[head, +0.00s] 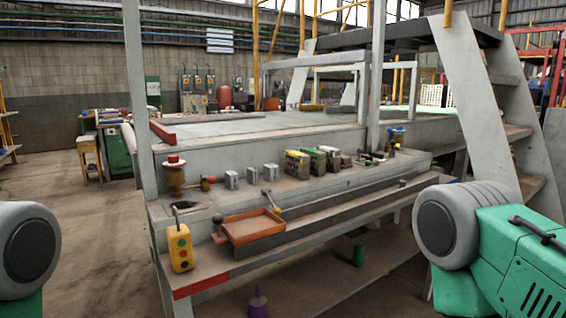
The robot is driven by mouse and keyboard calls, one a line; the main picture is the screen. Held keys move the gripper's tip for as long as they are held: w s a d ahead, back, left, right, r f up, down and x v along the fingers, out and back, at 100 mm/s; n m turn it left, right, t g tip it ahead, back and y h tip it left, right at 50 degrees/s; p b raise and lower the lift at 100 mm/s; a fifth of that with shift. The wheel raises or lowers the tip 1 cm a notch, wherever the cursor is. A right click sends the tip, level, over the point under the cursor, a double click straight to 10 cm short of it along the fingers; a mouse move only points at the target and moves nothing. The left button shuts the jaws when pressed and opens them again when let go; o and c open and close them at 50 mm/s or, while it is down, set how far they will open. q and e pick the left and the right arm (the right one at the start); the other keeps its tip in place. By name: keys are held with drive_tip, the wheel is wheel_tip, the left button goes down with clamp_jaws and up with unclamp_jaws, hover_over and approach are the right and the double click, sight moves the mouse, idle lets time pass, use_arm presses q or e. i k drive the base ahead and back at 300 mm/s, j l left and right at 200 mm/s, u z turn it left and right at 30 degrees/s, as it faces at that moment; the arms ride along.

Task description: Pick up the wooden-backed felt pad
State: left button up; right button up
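I cannot make out the wooden-backed felt pad with certainty. Several small items stand along the grey workbench (222,257), some too small to identify, and the pad may be among them. A flat orange-brown tray-like piece (252,227) with a raised rim lies near the bench's front edge. Neither of my grippers is in view; only rounded grey and green parts of my arms show at the lower left and right edges.
A yellow pendant with buttons (180,247) stands at the bench's left front corner. A red-topped brass fitting (174,173), grey metal blocks (270,172) and yellow-and-green boxes (312,158) stand further back. A purple bottle (258,302) is below. Floor at left is clear.

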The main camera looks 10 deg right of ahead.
sight(345, 161)
drive_tip(key=i+l+u, duration=0.15)
drive_tip(key=l+u, duration=0.3)
drive_tip(key=i+l+u, duration=0.1)
drive_tip(key=l+u, duration=1.25)
